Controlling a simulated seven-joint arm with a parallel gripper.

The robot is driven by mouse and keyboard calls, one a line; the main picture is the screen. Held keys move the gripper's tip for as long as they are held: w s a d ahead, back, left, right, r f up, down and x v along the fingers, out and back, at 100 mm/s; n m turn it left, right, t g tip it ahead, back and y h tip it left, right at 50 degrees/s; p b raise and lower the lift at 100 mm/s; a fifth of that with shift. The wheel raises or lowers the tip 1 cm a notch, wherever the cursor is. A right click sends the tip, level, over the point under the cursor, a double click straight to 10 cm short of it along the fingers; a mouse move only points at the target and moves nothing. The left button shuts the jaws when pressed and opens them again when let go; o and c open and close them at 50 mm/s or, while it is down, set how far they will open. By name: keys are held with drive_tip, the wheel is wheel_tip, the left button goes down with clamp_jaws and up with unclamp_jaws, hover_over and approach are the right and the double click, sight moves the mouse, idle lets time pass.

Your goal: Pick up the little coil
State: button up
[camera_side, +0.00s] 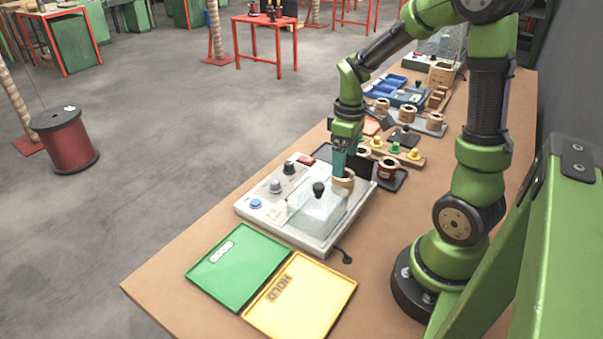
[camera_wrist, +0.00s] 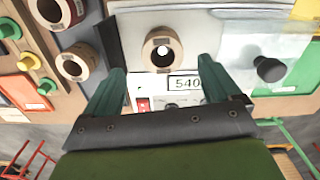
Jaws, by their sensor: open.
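A small tan coil with a round hole (camera_side: 346,183) sits on the far right part of the grey tester box. In the wrist view this coil (camera_wrist: 152,57) lies between and just beyond my fingertips, its hole facing the camera. My gripper (camera_side: 339,171) points down at it with teal fingers; in the wrist view the gripper (camera_wrist: 162,65) is open, with one finger on each side. I cannot tell whether a finger touches the coil. Two other coils, a plain one (camera_side: 364,152) and a red-banded one (camera_side: 388,172), stand on a dark tray behind. Their exact relative sizes are unclear.
The tester box (camera_side: 245,209) has knobs, a clear cover and a display reading 540 (camera_wrist: 185,83). A green tray (camera_side: 238,268) and a yellow HOLD tray (camera_side: 300,300) lie in front. Coloured pegs (camera_side: 395,149) and more coils (camera_side: 434,121) are behind.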

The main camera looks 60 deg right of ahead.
sight(343, 182)
drive_tip(key=f, duration=0.6)
drive_tip(key=shift+s+a+f, duration=0.1)
drive_tip(key=shift+a+f, duration=0.1)
drive_tip(key=shift+f, duration=0.15)
drive_tip(key=shift+r, duration=0.15)
drive_tip(key=c, duration=1.3)
